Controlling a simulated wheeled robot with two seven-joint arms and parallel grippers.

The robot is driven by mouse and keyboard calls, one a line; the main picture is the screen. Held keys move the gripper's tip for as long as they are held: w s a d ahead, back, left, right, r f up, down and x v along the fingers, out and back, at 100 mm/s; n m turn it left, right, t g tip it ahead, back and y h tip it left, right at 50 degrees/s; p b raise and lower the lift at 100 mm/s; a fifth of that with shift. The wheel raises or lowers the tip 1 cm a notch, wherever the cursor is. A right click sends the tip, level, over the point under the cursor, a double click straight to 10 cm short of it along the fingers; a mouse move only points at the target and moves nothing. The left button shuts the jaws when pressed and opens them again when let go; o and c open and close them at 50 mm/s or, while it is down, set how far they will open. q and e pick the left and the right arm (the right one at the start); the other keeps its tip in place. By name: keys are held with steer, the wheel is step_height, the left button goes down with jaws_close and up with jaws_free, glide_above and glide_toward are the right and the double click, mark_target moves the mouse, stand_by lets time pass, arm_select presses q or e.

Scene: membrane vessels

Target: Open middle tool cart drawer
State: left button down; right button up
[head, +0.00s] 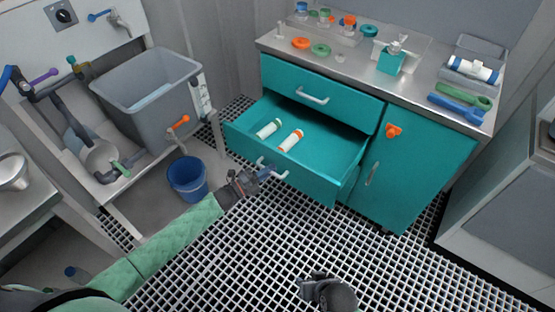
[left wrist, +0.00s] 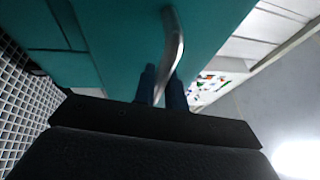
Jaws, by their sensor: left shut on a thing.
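The teal tool cart (head: 425,155) stands at the centre right with a metal top. Its middle drawer (head: 330,148) is pulled well out, and two white cylinders, one with green ends (head: 269,129) and one with orange ends (head: 291,140), lie inside. The top drawer (head: 345,101) is closed. My left gripper (head: 266,172) is at the middle drawer's front, shut on its handle (head: 283,174). In the left wrist view the handle (left wrist: 174,45) runs between the blue fingers (left wrist: 163,90). A dark gripper part, seemingly my right one (head: 318,283), shows at the bottom; its fingers are unclear.
A blue bucket (head: 187,180) stands left of the drawer, near a grey sink (head: 150,100) with pipes. The cart top holds coloured rings, a teal box (head: 391,60) and tools.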

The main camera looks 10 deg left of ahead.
arm_select(q)
steer(key=shift+s+a, duration=0.3)
steer(key=shift+s, duration=0.2)
steer(key=shift+s+a, duration=0.25)
steer(key=shift+s, duration=0.2)
arm_select(e)
steer(key=shift+r, duration=0.55)
steer(key=shift+s, duration=0.1)
arm_select(q)
steer(key=c, duration=1.7)
jaws_free()
steer(key=shift+c, duration=0.2)
